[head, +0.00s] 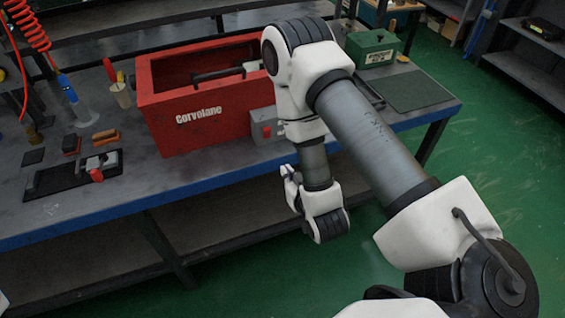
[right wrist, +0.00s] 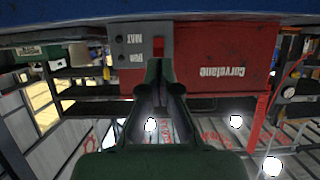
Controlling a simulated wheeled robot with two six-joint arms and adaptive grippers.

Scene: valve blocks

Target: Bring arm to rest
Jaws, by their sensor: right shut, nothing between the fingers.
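My right arm (head: 370,130) rises from the lower right of the head view, bends at a high elbow and hangs down in front of the workbench edge. Its wrist (head: 325,215) is beyond the blue front edge, over the green floor. My right gripper (right wrist: 166,75) shows dark in the right wrist view, its fingers together and empty. In the head view its fingertips cannot be made out clearly. It points toward the bench front, apart from the red box (head: 205,100). My left gripper is not in view.
The workbench (head: 200,180) holds a black tray (head: 45,184) with a metal valve block (head: 98,163), a grey block (head: 263,124) beside the red box, and a green box (head: 372,48). A lower shelf (head: 225,215) runs underneath. Green floor (head: 480,140) lies clear at right.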

